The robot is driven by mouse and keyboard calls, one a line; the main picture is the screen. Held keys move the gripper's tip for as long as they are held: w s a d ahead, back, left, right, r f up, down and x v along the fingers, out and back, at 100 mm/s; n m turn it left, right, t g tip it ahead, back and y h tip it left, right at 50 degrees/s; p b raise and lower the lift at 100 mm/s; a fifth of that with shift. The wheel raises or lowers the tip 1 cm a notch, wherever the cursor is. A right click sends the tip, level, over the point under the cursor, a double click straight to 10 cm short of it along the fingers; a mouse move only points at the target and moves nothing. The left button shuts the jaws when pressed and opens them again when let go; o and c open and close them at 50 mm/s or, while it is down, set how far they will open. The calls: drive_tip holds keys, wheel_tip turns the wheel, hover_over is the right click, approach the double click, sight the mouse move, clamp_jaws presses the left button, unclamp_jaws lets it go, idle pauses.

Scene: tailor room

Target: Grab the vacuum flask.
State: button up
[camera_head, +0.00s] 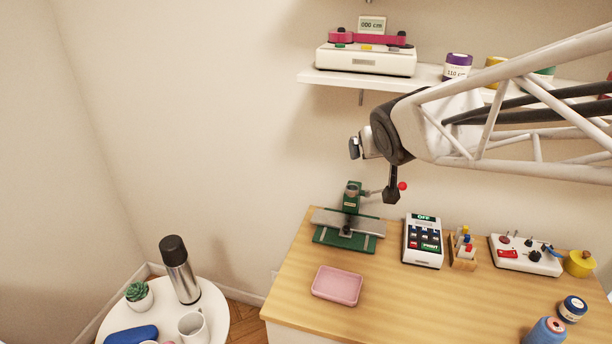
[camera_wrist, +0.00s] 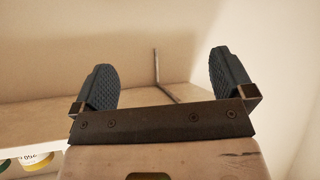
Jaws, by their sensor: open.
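The vacuum flask (camera_head: 180,272) is a silver cylinder with a black cap. It stands upright, leaning slightly in the picture, on a round white table (camera_head: 213,312) at the lower left of the head view. My gripper (camera_head: 355,148) is up in front of the wall, above the wooden workbench and well to the right of and higher than the flask. In the wrist view the two dark textured fingers (camera_wrist: 168,82) stand wide apart with nothing between them. The flask does not show in the wrist view.
Beside the flask are a white mug (camera_head: 193,328), a potted succulent (camera_head: 139,295) and a blue case (camera_head: 132,335). The workbench (camera_head: 300,285) holds a green machine (camera_head: 348,230), a pink tray (camera_head: 338,285) and a keypad device (camera_head: 423,241). A wall shelf (camera_head: 430,82) is near my arm.

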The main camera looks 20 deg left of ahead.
drive_tip(key=w+a+n+y, duration=0.3)
drive_tip(key=a+y, duration=0.2)
drive_tip(key=a, duration=1.1)
drive_tip(key=n+g+y, duration=0.8)
drive_tip(key=y, duration=0.2)
hover_over(188, 269)
wheel_tip(188, 269, down, 5)
drive_tip(key=f, duration=1.3)
drive_tip(key=d+f, duration=0.1)
drive_tip(key=f, duration=2.5)
drive_tip(key=shift+s+d+f, duration=0.15)
drive_tip(key=shift+f, duration=0.25)
drive_tip(key=shift+w+a, duration=0.15)
drive_tip(key=shift+a, duration=1.1)
drive_tip(key=shift+w+a, duration=0.15)
drive_tip(key=shift+a, duration=1.1)
drive_tip(key=shift+c, duration=0.5)
